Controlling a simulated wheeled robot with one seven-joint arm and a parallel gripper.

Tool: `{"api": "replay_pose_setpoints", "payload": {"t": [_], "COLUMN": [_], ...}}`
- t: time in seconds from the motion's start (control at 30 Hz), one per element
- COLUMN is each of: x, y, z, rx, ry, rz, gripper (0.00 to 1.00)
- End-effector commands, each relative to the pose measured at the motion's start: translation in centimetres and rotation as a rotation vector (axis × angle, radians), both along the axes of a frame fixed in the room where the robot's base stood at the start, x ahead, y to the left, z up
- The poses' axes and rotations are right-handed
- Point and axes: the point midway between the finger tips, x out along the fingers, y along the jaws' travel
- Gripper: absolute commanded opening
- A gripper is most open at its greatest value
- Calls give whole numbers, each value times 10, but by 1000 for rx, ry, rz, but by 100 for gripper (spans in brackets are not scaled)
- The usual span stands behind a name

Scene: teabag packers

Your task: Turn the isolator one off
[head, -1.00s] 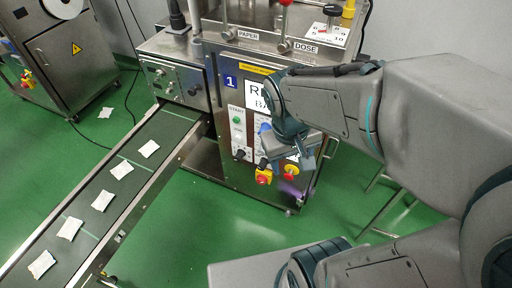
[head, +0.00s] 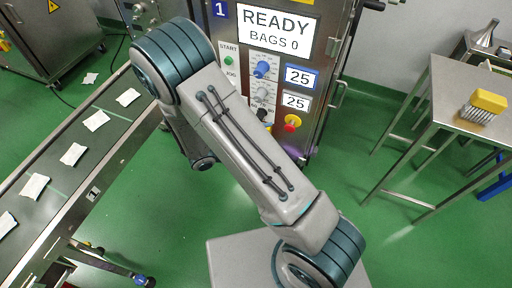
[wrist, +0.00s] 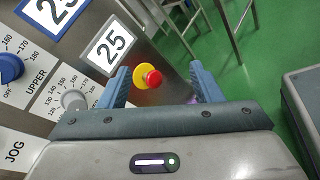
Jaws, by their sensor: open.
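The front panel (head: 322,127) of machine one carries a blue "1" label (head: 220,10). A round red knob on a yellow disc (head: 292,122) is low on this panel; it also shows in the wrist view (wrist: 152,79). I cannot tell for sure whether this is the isolator or a stop button. The square yellow and red switch beside it is hidden behind my arm in the head view and does not show in the wrist view. My gripper (wrist: 162,80) is open and empty, its blue fingers on either side of the red knob in the picture, apart from it.
A blue dial (wrist: 10,68) and a grey dial (wrist: 74,101) are left of my fingers. A conveyor (head: 60,200) with several white bags runs at the left. A steel table (head: 446,100) with a yellow-handled brush (head: 484,106) stands right. Green floor lies between.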

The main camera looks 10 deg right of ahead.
Motion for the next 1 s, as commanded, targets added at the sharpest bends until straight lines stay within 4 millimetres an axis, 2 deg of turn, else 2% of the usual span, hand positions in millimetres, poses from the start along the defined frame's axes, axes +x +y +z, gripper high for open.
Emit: {"api": "replay_pose_setpoints", "payload": {"t": [0.03, 0.2, 0.4, 0.5, 0.6, 0.77, 1.0], "x": [5, 22, 29, 29, 29, 36, 70], "y": [8, 36, 65, 75, 80, 78, 51], "z": [-31, -100, -169, -190, -202, -207, -208], "rx": [-54, -201, -317, -347, -364, -369, -370], "ry": [20, 60, 94, 104, 109, 110, 110], "rz": [74, 323, 578, 660, 708, 729, 724], "gripper": [59, 59, 59, 59, 59, 59, 59]}}
